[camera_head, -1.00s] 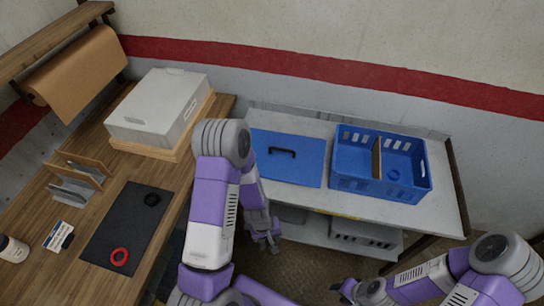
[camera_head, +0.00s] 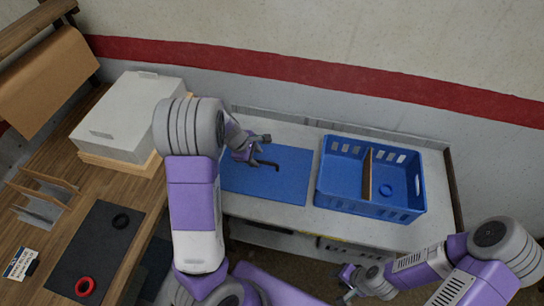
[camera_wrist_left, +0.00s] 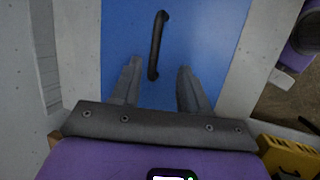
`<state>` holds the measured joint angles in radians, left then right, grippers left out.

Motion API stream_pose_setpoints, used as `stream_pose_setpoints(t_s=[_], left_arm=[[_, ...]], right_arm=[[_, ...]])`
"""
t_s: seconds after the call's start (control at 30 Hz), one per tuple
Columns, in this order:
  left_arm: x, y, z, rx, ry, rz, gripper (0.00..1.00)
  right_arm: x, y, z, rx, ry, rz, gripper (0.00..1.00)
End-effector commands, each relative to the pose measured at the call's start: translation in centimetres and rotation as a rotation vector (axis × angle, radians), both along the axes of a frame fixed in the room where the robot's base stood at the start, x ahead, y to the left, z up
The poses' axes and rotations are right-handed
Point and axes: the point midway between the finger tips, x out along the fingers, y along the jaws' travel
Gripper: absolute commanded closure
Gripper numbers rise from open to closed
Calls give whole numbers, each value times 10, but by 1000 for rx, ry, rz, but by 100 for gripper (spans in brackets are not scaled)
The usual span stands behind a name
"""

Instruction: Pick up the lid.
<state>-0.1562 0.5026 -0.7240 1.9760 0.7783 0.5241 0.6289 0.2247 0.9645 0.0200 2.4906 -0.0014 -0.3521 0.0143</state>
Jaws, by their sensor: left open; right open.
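The lid (camera_head: 285,186) is a flat blue panel lying on the light-grey bench, left of the blue crate. Its black bar handle (camera_wrist_left: 157,45) stands on top and shows well in the left wrist view. My left gripper (camera_head: 258,150) is over the lid's far part, by the handle; in the left wrist view the open fingers (camera_wrist_left: 157,75) are spread with the handle's near end between their tips. They hold nothing, and their height above the lid is hard to tell. My right gripper (camera_head: 347,284) is open and empty, low in front of the bench.
The blue crate (camera_head: 340,200) with a brown divider and a blue ring inside stands right of the lid on the bench (camera_head: 250,210). A wooden table at left holds a grey box (camera_head: 125,115), a dark mat (camera_head: 75,262) and a red ring (camera_head: 85,286).

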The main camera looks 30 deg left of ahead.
Motion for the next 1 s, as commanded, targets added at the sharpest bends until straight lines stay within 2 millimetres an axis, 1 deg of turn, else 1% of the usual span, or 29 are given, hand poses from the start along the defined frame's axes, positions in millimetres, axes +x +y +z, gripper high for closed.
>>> stream_pose_setpoints(t_s=[0.07,0.17,0.37,0.5,0.6,0.7,0.9,1.0], left_arm=[[4,1,1,-12,-8,19,56],[8,0,-8,-16,-9,25,56],[14,-4,-31,-16,-9,23,56],[20,-8,-53,-16,-8,22,56],[25,-10,-62,-14,-10,22,56],[26,-11,-65,-14,-10,23,56],[27,-12,-64,-15,-12,22,56],[27,-12,-64,-15,-12,22,71]], right_arm=[[0,0,-2,0,0,0,59],[0,0,-7,0,0,0,59],[-1,0,-18,0,1,0,59],[0,0,-27,0,0,0,59],[0,0,-30,0,0,0,59],[0,0,-31,0,0,0,59],[0,0,-30,0,0,0,59],[0,0,-30,0,0,0,59]])
